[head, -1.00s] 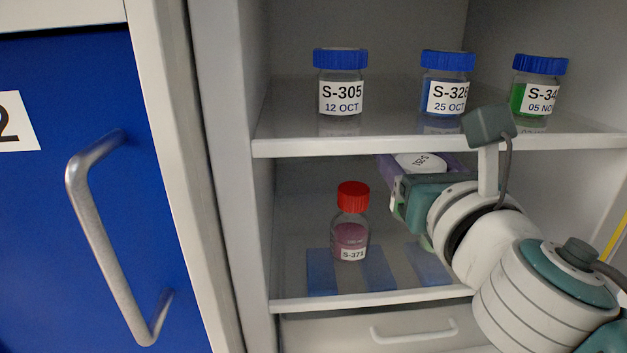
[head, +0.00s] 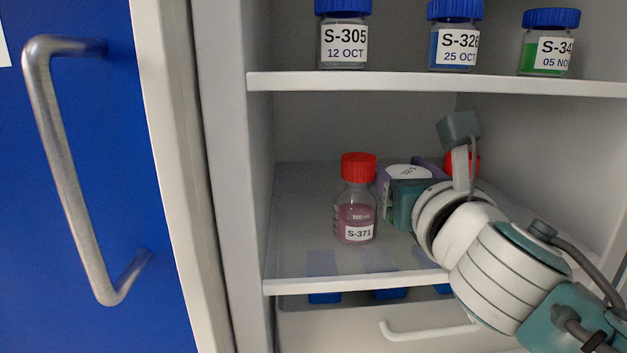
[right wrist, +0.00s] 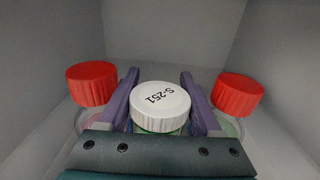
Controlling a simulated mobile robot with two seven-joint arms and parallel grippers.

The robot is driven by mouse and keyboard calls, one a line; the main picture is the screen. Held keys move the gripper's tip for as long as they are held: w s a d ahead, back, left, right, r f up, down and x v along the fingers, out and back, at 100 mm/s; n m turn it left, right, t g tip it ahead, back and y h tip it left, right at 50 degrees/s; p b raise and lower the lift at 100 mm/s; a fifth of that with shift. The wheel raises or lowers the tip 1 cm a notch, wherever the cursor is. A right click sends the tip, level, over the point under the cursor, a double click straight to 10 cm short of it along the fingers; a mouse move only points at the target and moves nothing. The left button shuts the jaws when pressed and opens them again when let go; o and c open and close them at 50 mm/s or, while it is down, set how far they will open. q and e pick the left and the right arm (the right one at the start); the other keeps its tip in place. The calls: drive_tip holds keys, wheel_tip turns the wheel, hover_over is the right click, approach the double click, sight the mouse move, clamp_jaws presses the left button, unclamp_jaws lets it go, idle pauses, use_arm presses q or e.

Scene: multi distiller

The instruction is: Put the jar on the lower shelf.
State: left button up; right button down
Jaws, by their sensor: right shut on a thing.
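The jar (head: 408,172) has a white lid marked S-251 and greenish contents. It also shows in the right wrist view (right wrist: 160,101), upright between the purple fingers. My right gripper (right wrist: 160,108) is shut on it, low over the lower shelf (head: 300,230). The jar is between two red-capped bottles, one (head: 356,205) labelled S-371 on its left and another (head: 462,163) mostly behind my arm on its right. The jar's base is hidden, so I cannot tell whether it touches the shelf. My left gripper is not in view.
The upper shelf (head: 400,83) overhead holds blue-capped jars S-305 (head: 342,40), S-326 (head: 455,40) and a green one (head: 548,45). A drawer with a white handle (head: 430,331) is below. A blue door (head: 85,120) is at left. The shelf's left part is free.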

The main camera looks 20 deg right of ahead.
drive_tip(key=shift+f+b, duration=0.5)
drive_tip(key=shift+f, duration=0.05)
drive_tip(key=shift+c, duration=0.3)
unclamp_jaws()
